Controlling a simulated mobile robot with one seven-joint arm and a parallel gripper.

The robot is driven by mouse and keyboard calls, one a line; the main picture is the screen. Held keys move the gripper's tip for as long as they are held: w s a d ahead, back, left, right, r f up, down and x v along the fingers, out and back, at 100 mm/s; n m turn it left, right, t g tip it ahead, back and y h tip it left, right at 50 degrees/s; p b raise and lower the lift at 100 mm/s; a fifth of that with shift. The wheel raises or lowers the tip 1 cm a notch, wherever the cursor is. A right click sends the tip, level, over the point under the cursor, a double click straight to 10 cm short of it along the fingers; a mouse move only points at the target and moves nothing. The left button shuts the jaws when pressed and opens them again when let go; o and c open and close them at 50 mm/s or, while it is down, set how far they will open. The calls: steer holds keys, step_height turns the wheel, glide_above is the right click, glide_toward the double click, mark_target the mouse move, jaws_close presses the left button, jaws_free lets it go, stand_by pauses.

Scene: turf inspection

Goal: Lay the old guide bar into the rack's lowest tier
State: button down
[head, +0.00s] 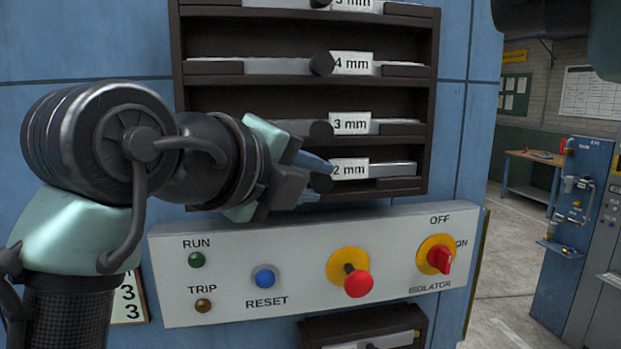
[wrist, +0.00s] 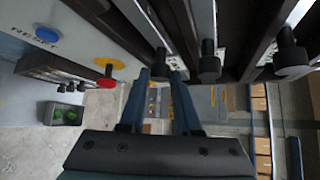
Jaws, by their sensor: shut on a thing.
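The dark rack (head: 182,100) is fixed to the blue wall, with several open tiers, each with a pale bar, a black knob and a white thickness tag. In its lowest tier lies a bar (head: 393,170) tagged "2 mm". My gripper (head: 326,176) is at that tier's front, shut on the bar's black knob (head: 321,183). In the wrist view the fingertips (wrist: 160,76) are on either side of the knob (wrist: 160,60). The bar's left part is hidden behind my gripper. No marking shows which bar is old.
A control panel (head: 300,307) with a RESET button, a red mushroom button (head: 357,284) and an isolator switch (head: 440,258) juts out just below the rack. A second dark holder (head: 318,329) is under the panel. Open floor (head: 505,250) lies to the right.

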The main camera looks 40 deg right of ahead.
steer(key=shift+f+b, duration=0.55)
steer(key=shift+f, duration=0.15)
steer(key=c, duration=0.5)
jaws_free()
steer(key=shift+a, duration=0.1)
steer(key=b+v, duration=0.5)
steer(key=v, duration=0.8)
